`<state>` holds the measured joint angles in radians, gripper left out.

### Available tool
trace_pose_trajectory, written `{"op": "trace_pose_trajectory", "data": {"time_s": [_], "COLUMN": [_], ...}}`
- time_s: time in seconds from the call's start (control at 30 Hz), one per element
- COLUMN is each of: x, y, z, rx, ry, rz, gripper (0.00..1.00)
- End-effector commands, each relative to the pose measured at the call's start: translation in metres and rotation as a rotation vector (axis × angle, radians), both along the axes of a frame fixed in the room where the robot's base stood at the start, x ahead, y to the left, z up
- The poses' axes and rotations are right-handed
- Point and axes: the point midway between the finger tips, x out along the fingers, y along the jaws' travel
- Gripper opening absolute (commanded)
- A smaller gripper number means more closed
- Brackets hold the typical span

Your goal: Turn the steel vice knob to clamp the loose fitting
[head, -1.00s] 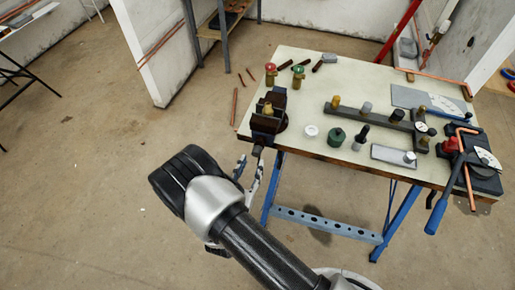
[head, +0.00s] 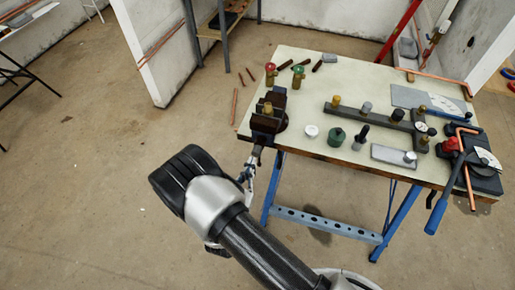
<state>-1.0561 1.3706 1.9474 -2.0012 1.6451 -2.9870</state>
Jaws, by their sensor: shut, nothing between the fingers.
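A dark bench vice (head: 266,122) is mounted at the left front corner of the workbench. A brass fitting (head: 268,108) stands upright between its jaws; I cannot tell how tightly it sits. The steel vice knob (head: 257,150) is small at the vice's front end, below the bench edge, and partly hidden by my fingers. My gripper (head: 252,162) is just in front of and below the knob, with its fingers together. I cannot tell whether they touch the knob.
The workbench (head: 310,100) holds two valves (head: 299,77) behind the vice, a white ring (head: 311,131), a green cap (head: 336,137) and a dark bar with fittings (head: 375,115). A pipe bender (head: 480,165) is at the right end. Open floor lies to the left.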

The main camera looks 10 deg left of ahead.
Motion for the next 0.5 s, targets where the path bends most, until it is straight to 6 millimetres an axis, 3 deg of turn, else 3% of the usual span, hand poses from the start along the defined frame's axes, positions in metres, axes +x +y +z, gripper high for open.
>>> {"op": "trace_pose_trajectory", "data": {"time_s": [0.27, 0.5], "x": [0.0000, -0.0001], "y": [0.0001, -0.0001], "z": [-0.0004, -0.0014], "rx": [0.052, 0.408], "ry": [-0.004, -0.032], "rz": [0.000, 0.000], "gripper": [0.00, 0.00]}}
